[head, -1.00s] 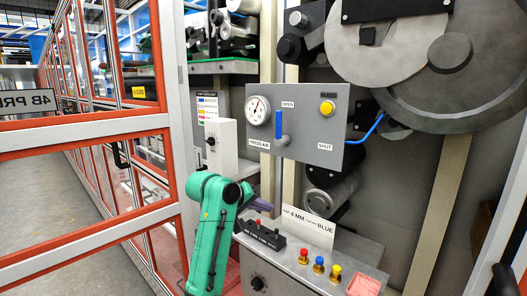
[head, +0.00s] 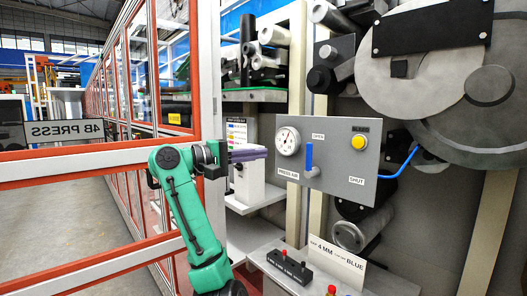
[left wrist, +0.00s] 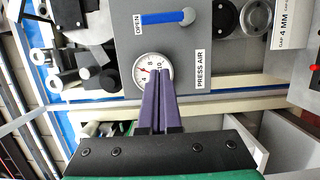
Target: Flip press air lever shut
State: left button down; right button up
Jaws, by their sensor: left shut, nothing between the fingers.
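The blue press air lever (head: 309,156) stands upright on the grey panel (head: 340,135), its handle pointing up toward the OPEN label, with the SHUT label at the lower right. It also shows in the left wrist view (left wrist: 165,17), lying along the OPEN side. My left gripper (head: 262,154) is shut and empty, raised just left of the panel and the round gauge (head: 288,141), apart from the lever. In the left wrist view its purple fingers (left wrist: 160,75) are together and overlap the gauge's lower edge. My right gripper is out of view.
Below are a black switch box (head: 289,268) and a white sign (head: 336,262). Large grey rollers stand behind. A red-framed guard door (head: 100,160) is at left.

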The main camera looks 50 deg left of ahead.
pick_arm(q)
jog(key=p+x, duration=0.3)
jog(key=x, duration=0.5)
jog(key=shift+d+r+p, duration=0.1)
jog(key=shift+r+p, duration=0.1)
jog(key=shift+p, duration=0.1)
jog(key=d, duration=0.1)
jog(key=d+p, duration=0.1)
jog(key=shift+s+d+f, duration=0.1)
jog(key=shift+d+f, duration=0.05)
jog(key=shift+d, duration=0.25)
jog(key=shift+s+d, duration=0.15)
jog(key=shift+d, duration=0.35)
jog(key=shift+a+f, duration=0.1)
jog(key=shift+d+m, duration=0.2)
jog(key=shift+m, duration=0.1)
